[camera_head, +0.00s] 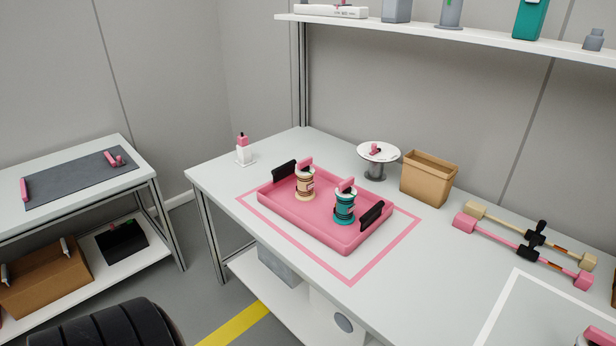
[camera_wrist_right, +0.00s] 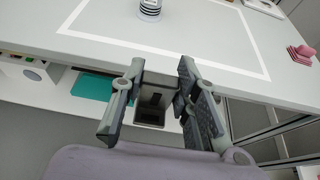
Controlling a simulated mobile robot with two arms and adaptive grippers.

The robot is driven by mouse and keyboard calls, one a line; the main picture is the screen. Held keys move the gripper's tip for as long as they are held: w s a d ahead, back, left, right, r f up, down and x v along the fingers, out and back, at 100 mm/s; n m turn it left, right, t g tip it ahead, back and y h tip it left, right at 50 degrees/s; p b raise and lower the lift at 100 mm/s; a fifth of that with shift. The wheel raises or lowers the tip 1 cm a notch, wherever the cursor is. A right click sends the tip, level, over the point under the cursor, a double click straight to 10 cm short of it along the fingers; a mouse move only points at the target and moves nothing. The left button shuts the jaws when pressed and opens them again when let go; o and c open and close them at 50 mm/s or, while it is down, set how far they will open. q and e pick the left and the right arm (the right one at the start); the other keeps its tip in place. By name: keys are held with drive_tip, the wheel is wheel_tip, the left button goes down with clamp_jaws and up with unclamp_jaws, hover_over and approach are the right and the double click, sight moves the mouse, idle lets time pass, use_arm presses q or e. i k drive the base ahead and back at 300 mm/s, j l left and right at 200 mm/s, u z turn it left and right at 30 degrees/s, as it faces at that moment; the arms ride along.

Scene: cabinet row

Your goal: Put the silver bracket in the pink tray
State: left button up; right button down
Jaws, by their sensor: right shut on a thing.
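The pink tray (camera_head: 318,229), with black handles, sits inside a pink outline on the workbench. It holds a beige-brown spool (camera_head: 305,184) and a teal spool (camera_head: 344,206), both upright. In the right wrist view my right gripper (camera_wrist_right: 160,75) is shut on a grey, angular metal piece (camera_wrist_right: 152,100) with a dark opening, which looks like the silver bracket. The fingers stand on either side of it, near the front edge of a table. The piece is partly hidden between the fingers. My right gripper is not in the head view. My left gripper shows in neither view.
A brown bin (camera_head: 429,179) and a round stand (camera_head: 378,153) are behind the tray. Long pink and beige tools (camera_head: 523,247) lie to the right. A small pink-and-white bottle (camera_head: 243,149) stands at the back left. A striped spool (camera_wrist_right: 150,8) stands on the table beyond my right gripper.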

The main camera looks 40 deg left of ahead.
sight(323, 207)
drive_tip(key=j, duration=0.45)
drive_tip(key=i+j+u, duration=0.15)
drive_tip(key=j, duration=0.7)
drive_tip(key=i+j+u, duration=0.15)
drive_tip(key=j, duration=0.3)
drive_tip(key=i+j, duration=0.1)
drive_tip(key=j, duration=0.3)
drive_tip(key=i+j+u, duration=0.15)
drive_tip(key=j, duration=0.7)
drive_tip(key=i+u, duration=0.05)
